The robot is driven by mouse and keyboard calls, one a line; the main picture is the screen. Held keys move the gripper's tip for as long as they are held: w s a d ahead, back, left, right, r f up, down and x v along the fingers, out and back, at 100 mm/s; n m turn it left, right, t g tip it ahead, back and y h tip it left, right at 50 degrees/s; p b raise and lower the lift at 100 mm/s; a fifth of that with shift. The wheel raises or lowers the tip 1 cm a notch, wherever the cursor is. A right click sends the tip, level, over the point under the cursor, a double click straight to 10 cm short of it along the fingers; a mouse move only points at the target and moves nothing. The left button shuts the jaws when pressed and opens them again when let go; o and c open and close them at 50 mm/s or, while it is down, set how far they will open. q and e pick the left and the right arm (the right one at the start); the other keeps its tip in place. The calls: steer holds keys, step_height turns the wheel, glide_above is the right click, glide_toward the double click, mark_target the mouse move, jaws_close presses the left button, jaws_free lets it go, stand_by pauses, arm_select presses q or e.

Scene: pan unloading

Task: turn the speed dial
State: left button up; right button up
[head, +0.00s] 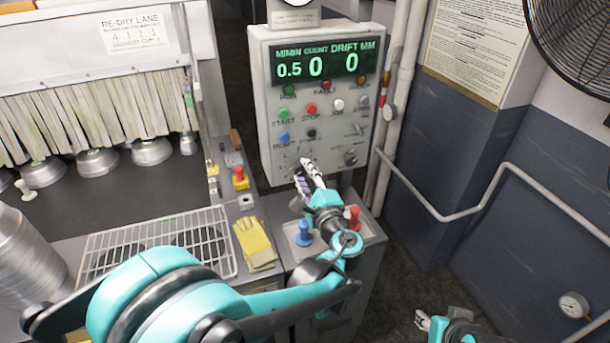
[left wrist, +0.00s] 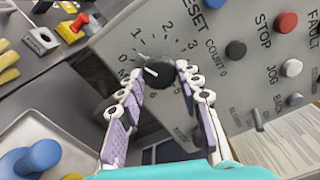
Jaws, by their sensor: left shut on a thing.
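The speed dial (left wrist: 157,73) is a round black knob with a white pointer line, set in a ring of printed numbers on the grey control panel (head: 266,160). In the left wrist view its pointer lies toward the low numbers, near 1. My left gripper (head: 305,168) is at the panel's lower edge in the head view and covers the dial there. In the left wrist view its two purple-padded fingers (left wrist: 160,84) are shut on the dial, one at each side. My right gripper (head: 423,321) shows small at the bottom, away from the panel; its jaw opening is unclear.
The panel display (head: 318,66) reads 0.5, 0 and 0. Several buttons sit above the dial. A blue knob (head: 304,234) and a red knob (head: 353,216) stand on the cabinet below. Yellow gloves (head: 255,245) and a wire rack (head: 160,240) lie left.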

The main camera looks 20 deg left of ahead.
stand_by(0.5)
arm_select(q)
steer(key=o, duration=1.2)
steer(key=shift+c, duration=0.2)
steer(key=v, duration=1.2)
